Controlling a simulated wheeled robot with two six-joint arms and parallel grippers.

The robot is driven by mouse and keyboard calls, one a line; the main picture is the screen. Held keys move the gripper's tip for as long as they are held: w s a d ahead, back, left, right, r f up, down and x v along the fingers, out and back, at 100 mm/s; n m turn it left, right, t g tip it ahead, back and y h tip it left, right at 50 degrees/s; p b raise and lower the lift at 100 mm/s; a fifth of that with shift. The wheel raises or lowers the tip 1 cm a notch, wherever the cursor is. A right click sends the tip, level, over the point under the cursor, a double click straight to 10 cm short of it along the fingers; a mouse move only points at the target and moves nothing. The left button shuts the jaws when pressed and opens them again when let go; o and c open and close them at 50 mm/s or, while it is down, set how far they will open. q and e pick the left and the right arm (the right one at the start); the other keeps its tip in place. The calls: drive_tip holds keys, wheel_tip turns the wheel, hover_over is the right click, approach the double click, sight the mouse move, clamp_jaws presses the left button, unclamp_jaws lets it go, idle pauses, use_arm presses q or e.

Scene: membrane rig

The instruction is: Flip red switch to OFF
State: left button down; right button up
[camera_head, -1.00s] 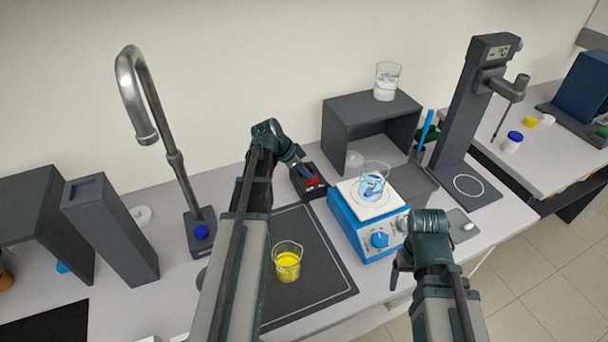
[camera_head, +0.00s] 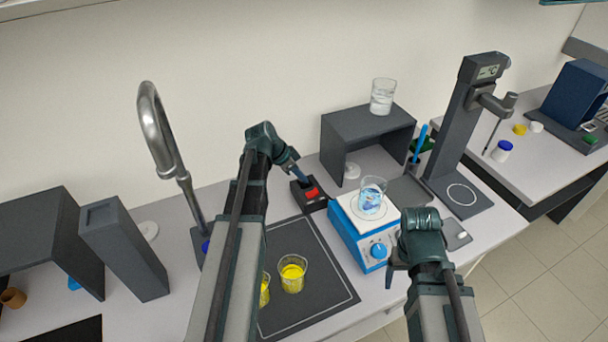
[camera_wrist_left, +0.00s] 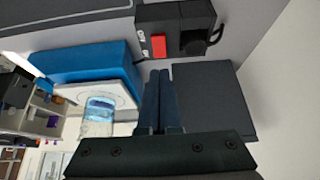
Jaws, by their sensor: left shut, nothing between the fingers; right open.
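The red switch (camera_head: 312,193) is a red rocker on a small black box (camera_head: 318,204) on the bench, left of the hotplate. The left wrist view shows the red switch (camera_wrist_left: 158,46) on the black box (camera_wrist_left: 185,22), with small white lettering beside it. My left gripper (camera_head: 302,181) is shut and empty, its fingertips close by the switch. In the left wrist view the closed fingertips (camera_wrist_left: 159,72) point toward the red rocker, with a small visible gap. I cannot tell the rocker's position. My right gripper (camera_head: 392,274) is open, at the bench's front edge.
A blue-and-white hotplate (camera_head: 361,238) carries a beaker of blue liquid (camera_head: 371,196). A grey open box (camera_head: 334,138) stands behind it. A yellow-filled beaker (camera_head: 292,274) stands on the dark mat (camera_head: 334,293); another shows partly behind my left arm. A tap (camera_head: 163,145) rises at the left.

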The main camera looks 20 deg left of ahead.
use_arm(q)
drive_tip(key=s+p+v, duration=0.1)
drive_tip(key=p+v, duration=0.3)
drive_tip(key=v, duration=0.3)
drive_tip(key=shift+a+f, duration=0.25)
drive_tip(key=shift+f, duration=0.1)
drive_tip(key=shift+r, duration=0.1)
wheel_tip(320, 180, up, 13)
drive_tip(key=p, duration=1.3)
